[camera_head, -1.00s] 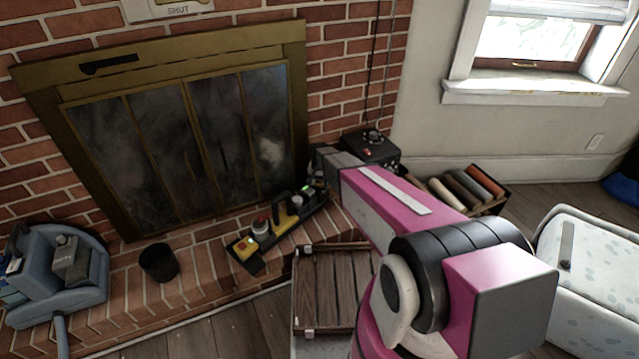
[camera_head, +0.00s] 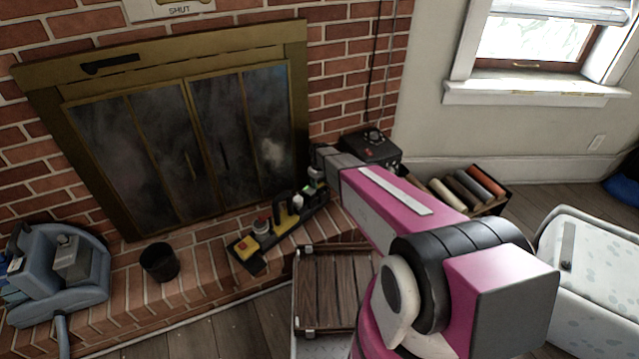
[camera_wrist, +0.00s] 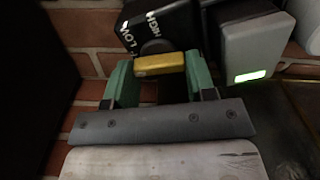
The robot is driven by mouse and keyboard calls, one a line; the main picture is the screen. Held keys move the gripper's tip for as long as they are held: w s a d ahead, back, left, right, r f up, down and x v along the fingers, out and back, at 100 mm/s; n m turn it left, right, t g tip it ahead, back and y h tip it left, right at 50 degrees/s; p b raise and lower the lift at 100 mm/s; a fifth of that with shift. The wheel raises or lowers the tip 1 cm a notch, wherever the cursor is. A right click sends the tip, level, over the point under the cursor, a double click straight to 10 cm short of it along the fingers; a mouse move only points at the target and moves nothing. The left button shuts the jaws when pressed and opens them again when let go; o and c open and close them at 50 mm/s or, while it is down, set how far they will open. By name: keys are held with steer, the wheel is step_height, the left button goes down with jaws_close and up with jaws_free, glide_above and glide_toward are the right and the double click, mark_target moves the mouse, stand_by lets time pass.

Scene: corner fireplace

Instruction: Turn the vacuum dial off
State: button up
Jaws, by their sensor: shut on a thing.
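In the wrist view, a yellow dial knob (camera_wrist: 159,64) sits on a black box (camera_wrist: 168,22) with the words HIGH and LOW beside it. My gripper (camera_wrist: 158,74) has its two green fingers on either side of the knob and is shut on it. The knob lies roughly level across the picture. In the head view, my gripper's end is above the right part of the hearth; its fingertips and the knob are hard to make out there.
A grey box (camera_wrist: 262,45) with a lit green display stands beside the black box. A long black holder (camera_head: 245,262) with tools lies on the brick hearth. A black cup (camera_head: 160,263) and a blue-grey machine (camera_head: 85,265) stand left. A black device (camera_head: 375,150) is behind my gripper.

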steer(key=shift+n, duration=0.9)
steer(key=o, duration=0.9)
steer(key=shift+o, duration=0.2)
step_height(320, 180, up, 11)
steer(key=shift+s+f, duration=0.1)
